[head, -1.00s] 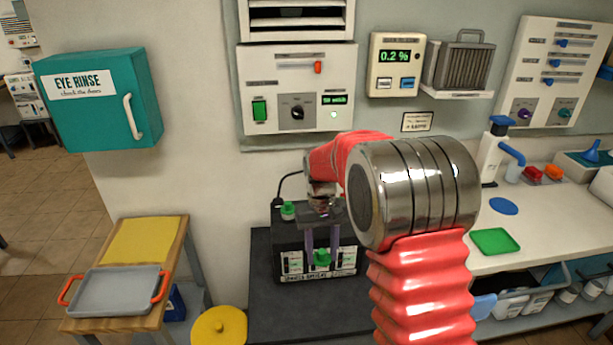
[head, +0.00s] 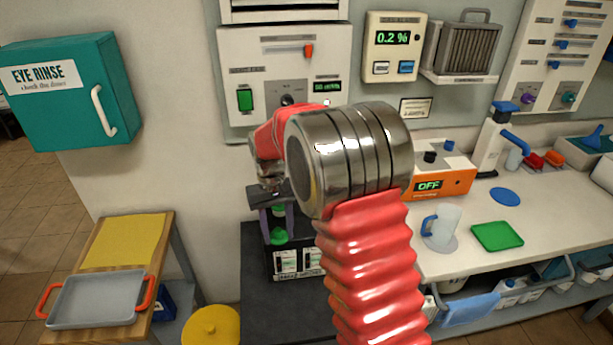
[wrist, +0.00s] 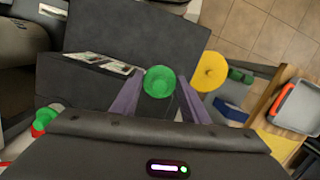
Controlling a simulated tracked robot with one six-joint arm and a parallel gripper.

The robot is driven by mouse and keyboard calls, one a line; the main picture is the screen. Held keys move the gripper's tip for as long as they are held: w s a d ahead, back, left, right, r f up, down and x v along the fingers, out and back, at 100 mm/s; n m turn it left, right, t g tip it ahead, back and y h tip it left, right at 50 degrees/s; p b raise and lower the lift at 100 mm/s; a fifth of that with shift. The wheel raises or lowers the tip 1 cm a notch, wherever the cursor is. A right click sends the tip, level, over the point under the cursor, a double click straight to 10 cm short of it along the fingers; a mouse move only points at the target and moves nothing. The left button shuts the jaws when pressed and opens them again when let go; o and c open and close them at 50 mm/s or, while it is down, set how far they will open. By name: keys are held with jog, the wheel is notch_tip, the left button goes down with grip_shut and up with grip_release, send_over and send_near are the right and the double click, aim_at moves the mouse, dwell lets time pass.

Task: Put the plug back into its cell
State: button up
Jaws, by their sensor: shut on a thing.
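The battery (head: 318,258) is a dark box with white labels on its front, standing on a dark bench. My gripper (head: 278,228) has two purple fingers pointing down over the battery's left part. It is shut on a green plug (head: 279,237), which appears raised at the fingertips. In the wrist view the plug (wrist: 160,82) sits between the fingers, seen from above. Another green piece (head: 278,210) shows between the fingers, behind the held plug, at the battery's back left. The open cell is not visible; my wrist and gripper hide much of the battery top.
A yellow round lid (head: 212,327) lies left of the dark bench (head: 262,315). A grey tray (head: 98,299) with red handles rests on a wooden stand at left. On the right counter stand a clear jug (head: 442,225) and an orange box (head: 447,183) reading OFF.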

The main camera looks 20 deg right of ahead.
jog(key=shift+a, duration=0.25)
jog(key=shift+w+d+r+n, duration=0.1)
jog(key=shift+w+d+n, duration=0.25)
jog(key=shift+n, duration=0.35)
jog(key=w+d+r+n+t+h, duration=0.1)
jog(key=w+d+r+n, duration=0.3)
jog(key=w+d+n, duration=0.9)
jog(key=shift+d+r+n+t+h, duration=0.25)
jog(key=shift+n+t, duration=0.65)
jog(key=shift+n, duration=4.4)
jog(key=shift+f, duration=0.15)
notch_tip(320, 180, down, 6)
jog(key=shift+f, duration=0.15)
jog(key=shift+s, duration=0.1)
